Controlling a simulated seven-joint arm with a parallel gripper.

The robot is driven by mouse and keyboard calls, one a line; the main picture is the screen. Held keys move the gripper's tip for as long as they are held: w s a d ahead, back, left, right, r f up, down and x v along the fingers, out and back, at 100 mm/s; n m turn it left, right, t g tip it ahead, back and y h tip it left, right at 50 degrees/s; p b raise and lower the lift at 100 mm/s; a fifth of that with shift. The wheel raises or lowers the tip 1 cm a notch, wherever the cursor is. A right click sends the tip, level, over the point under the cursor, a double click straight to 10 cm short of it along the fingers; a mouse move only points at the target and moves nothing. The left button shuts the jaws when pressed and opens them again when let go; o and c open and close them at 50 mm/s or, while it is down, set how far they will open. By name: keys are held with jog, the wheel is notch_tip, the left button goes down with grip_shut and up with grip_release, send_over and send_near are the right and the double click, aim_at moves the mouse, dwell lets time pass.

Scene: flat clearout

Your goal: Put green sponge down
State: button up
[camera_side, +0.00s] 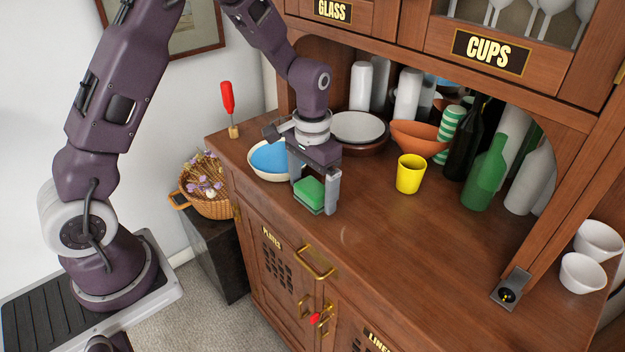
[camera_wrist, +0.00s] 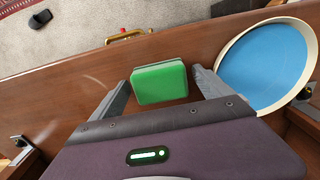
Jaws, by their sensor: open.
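In the wrist view the sponge (camera_wrist: 160,83) lies between the two fingers of my gripper (camera_wrist: 163,88), with a gap visible on each side. My gripper (camera_side: 314,197) points down in the side view, its jaws open around the sponge. I cannot tell whether the sponge's whole underside touches the wood.
A cream bowl with blue inside (camera_side: 268,158) stands just behind my gripper. A yellow cup (camera_side: 410,174), an orange bowl (camera_side: 414,138), plates (camera_side: 358,130) and a green bottle (camera_side: 487,176) stand farther right and back. The counter (camera_side: 385,235) right of the sponge is clear.

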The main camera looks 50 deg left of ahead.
aim_at(312, 187)
notch_tip(312, 187, up, 12)
jog(key=s+d+r+t, duration=0.2)
jog(key=s+r+t, duration=0.1)
jog(key=s+r, duration=0.75)
jog(key=s+f+t, duration=0.2)
jog(key=s, duration=1)
jog(key=shift+s+d+f+t, duration=0.3)
jog(key=shift+s, duration=0.1)
jog(key=c, duration=0.4)
jog(key=shift+w, duration=0.1)
